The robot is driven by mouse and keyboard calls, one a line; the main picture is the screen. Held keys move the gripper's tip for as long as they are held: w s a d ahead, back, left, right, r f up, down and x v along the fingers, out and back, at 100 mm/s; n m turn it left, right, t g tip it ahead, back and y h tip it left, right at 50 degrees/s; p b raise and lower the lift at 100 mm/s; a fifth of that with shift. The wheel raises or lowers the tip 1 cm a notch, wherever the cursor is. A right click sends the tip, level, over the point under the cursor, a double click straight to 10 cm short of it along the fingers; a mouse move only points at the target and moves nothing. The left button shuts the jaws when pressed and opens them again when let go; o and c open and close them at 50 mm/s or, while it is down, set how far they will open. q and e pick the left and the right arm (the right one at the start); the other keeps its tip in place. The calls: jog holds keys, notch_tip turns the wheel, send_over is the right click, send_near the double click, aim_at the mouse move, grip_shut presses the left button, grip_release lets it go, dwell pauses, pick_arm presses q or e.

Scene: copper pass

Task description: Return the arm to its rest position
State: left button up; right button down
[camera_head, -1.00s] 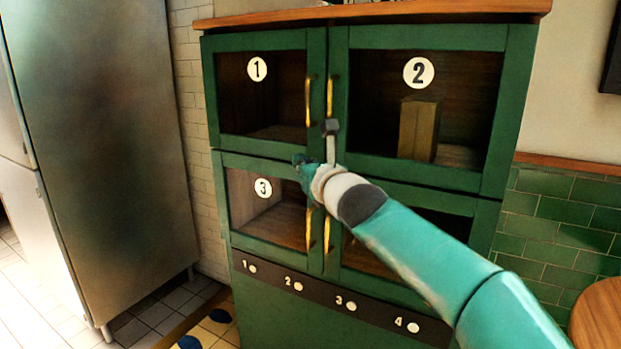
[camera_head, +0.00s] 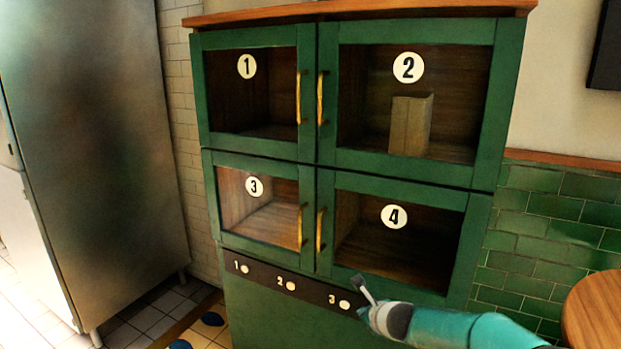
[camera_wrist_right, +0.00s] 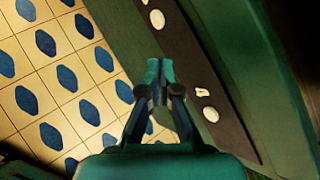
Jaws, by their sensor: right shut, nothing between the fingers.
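My right gripper (camera_head: 362,284) is low in front of the green cabinet (camera_head: 262,318), near the button strip and below door 4. In the right wrist view its fingers (camera_wrist_right: 160,75) are together with nothing between them. My teal right arm comes in from the lower right in the head view. It covers the right end of the strip, so button 4 is hidden there. My left gripper does not show.
The cabinet has four glazed doors with brass handles (camera_head: 320,98), all looking closed. A wooden block (camera_head: 410,124) stands behind door 2. A steel fridge (camera_head: 95,150) stands left. A round wooden table (camera_head: 598,310) is at the lower right.

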jog(key=s+d+f+n+g, duration=0.2)
jog(key=s+f+n, duration=0.1)
jog(key=s+f, duration=0.4)
jog(key=s+d+f+n+g, duration=0.25)
jog(key=s+f, duration=0.25)
jog(key=f, duration=0.5)
jog(key=s+f+n+g, duration=0.1)
jog(key=s+f+n, duration=0.25)
jog(key=s, duration=0.35)
jog(key=s+a+f+n+g, duration=0.1)
jog(key=s+f+n, duration=0.25)
jog(key=s, duration=0.35)
jog(key=s+f+n+g, duration=0.2)
jog(key=s+f+n, duration=0.15)
jog(key=s, duration=0.35)
jog(key=s+a+r+n+y, duration=0.2)
jog(key=s+a+n, duration=0.3)
jog(key=s+n, duration=0.45)
notch_tip(320, 180, up, 22)
jog(key=p, duration=2.2)
jog(key=shift+w+r+g, duration=0.15)
jog(key=shift+w+g, duration=0.1)
jog(key=shift+g, duration=0.1)
jog(key=shift+d, duration=0.1)
